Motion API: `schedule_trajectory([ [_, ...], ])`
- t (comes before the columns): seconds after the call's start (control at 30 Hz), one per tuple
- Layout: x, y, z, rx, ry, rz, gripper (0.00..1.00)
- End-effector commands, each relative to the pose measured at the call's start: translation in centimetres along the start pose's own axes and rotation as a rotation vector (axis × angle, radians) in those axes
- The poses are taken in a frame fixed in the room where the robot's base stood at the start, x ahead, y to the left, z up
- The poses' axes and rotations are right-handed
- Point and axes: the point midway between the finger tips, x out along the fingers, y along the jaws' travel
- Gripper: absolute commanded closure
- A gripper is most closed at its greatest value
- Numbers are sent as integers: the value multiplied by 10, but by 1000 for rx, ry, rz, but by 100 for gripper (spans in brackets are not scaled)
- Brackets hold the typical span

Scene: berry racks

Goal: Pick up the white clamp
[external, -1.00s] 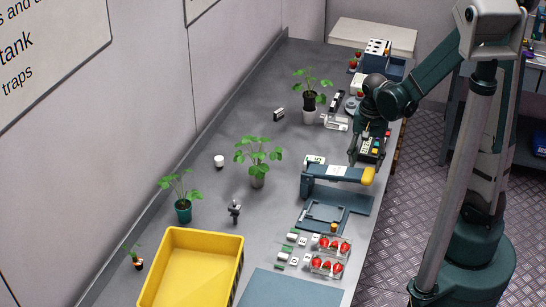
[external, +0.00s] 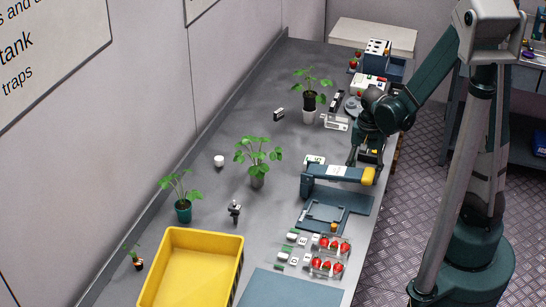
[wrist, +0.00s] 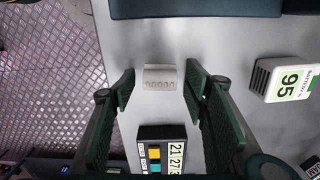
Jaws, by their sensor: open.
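A small white ridged block, which looks like the white clamp (wrist: 159,84), lies on the grey bench in the wrist view. My gripper (wrist: 160,92) is open, with one green-padded finger to the left of the block and one to the right. A gap shows on each side and nothing is held. In the external view my gripper (external: 366,157) is low over the bench's right edge, just behind the blue press with the yellow end. I cannot make out the white block there; the gripper and press are in front of that spot.
A dark device with digits and coloured buttons (wrist: 164,150) lies close to the white block. A white battery box (wrist: 284,79) stands to the right. The blue press (external: 335,172) is close in front. A yellow crate (external: 237,245) and potted plants are farther off.

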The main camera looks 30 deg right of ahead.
Motion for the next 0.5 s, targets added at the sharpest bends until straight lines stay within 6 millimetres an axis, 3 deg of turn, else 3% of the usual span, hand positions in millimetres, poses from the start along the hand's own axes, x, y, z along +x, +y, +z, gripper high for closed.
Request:
schedule_trajectory([
  [0.3,0,0,0,0,0,0,56],
  [0.5,0,0,0,0,0,0,78],
])
